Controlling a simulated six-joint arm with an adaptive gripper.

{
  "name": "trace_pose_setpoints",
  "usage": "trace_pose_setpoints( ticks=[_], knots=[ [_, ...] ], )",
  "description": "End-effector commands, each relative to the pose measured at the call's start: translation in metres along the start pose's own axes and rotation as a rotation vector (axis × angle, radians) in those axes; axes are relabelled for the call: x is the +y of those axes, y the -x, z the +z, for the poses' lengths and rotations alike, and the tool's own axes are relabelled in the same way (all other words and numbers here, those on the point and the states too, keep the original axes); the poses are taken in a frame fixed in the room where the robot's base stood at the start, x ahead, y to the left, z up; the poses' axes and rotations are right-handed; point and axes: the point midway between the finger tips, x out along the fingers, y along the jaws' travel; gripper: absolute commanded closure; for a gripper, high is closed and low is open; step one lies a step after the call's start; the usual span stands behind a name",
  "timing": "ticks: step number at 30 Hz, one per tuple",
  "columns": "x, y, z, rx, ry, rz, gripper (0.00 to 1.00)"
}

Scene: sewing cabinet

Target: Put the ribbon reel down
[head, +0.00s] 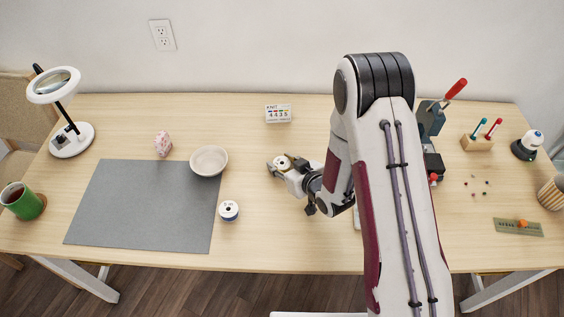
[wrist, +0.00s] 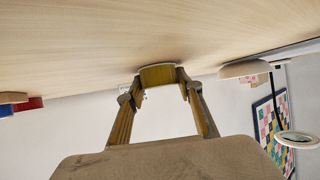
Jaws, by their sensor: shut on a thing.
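My gripper (head: 279,167) is shut on a ribbon reel (head: 283,161), whose pale round end faces up in the head view. In the wrist view, which is upside down, the reel (wrist: 158,75) shows as a yellow-brown band with a pale rim between the fingertips. The reel is close to the tabletop, but I cannot tell whether it touches it. A second reel (head: 229,211), white and dark blue with a marked top, stands on the table by the mat's right edge, apart from my gripper.
A pale bowl (head: 209,161) stands at the corner of the grey mat (head: 140,210), left of my gripper. A small printed block (head: 278,114) stands behind. A magnifier lamp (head: 70,138) and green mug (head: 22,202) are far left. Bare wood (head: 285,235) lies in front of my gripper.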

Motion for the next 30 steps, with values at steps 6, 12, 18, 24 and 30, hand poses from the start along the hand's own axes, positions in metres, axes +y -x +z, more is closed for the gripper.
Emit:
trace_pose_setpoints(
  ticks=[6, 12, 18, 24, 30],
  knots=[
    [0.0, 0.0, 0.001, 0.0, 0.0, 0.0, 0.48],
    [0.0, 0.0, 0.001, 0.0, 0.0, 0.0, 0.48],
    [0.0, 0.001, -0.002, 0.0, 0.0, 0.0, 0.48],
    [0.001, 0.012, -0.002, 0.0, -0.001, 0.001, 0.48],
    [0.001, 0.033, -0.002, -0.001, -0.001, 0.001, 0.48]
  ],
)
